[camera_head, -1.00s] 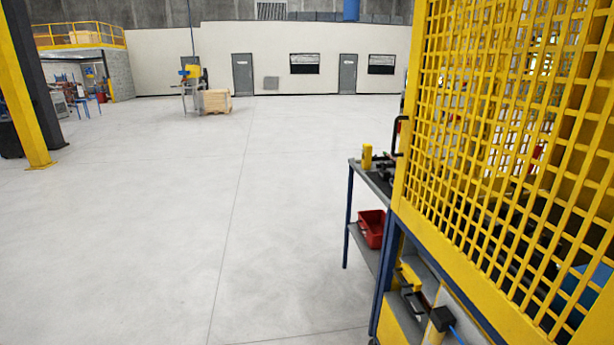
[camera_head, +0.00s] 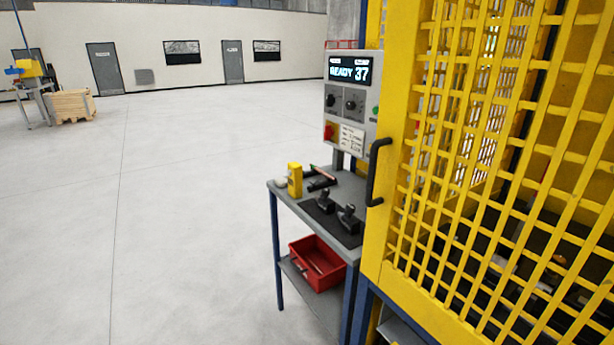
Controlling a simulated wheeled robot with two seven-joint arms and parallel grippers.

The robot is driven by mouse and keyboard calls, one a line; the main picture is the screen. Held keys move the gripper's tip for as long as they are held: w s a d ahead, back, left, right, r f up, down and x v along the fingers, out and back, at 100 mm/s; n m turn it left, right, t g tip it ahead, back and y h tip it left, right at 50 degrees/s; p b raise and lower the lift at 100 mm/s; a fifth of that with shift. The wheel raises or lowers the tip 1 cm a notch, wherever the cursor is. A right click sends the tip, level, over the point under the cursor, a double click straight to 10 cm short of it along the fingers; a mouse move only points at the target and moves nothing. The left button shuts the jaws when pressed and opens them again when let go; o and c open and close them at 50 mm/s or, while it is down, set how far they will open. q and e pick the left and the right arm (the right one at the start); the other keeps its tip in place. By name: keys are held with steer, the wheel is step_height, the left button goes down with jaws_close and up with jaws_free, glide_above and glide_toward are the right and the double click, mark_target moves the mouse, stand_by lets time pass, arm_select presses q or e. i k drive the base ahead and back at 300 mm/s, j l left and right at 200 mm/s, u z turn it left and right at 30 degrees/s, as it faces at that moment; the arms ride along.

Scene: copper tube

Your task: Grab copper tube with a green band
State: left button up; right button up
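I cannot make out a copper tube with a green band in the head view. A red bin (camera_head: 317,263) sits on the lower shelf of a small cart, and what lies in it is too small to tell. Several small dark tools (camera_head: 336,211) and a yellow item (camera_head: 295,180) stand on the cart's top. Neither of my grippers is in view.
The cart (camera_head: 286,197) stands against a yellow mesh cage (camera_head: 400,190) with a black handle (camera_head: 376,172). A control panel (camera_head: 351,100) reading "READY 37" rises behind the cart. Open grey floor (camera_head: 170,220) lies to the left. A wooden crate (camera_head: 72,106) stands far left.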

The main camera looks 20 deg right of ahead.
mark_target(320, 171)
steer(key=i+j+z, duration=0.3)
steer(key=i+z, duration=0.2)
steer(key=i+j+z, duration=0.6)
steer(key=j+z, duration=0.3)
steer(key=j, duration=0.2)
steer(key=j+z, duration=0.45)
steer(key=j, duration=0.2)
steer(key=j+z, duration=0.45)
steer(key=j, duration=0.25)
steer(key=k, duration=0.05)
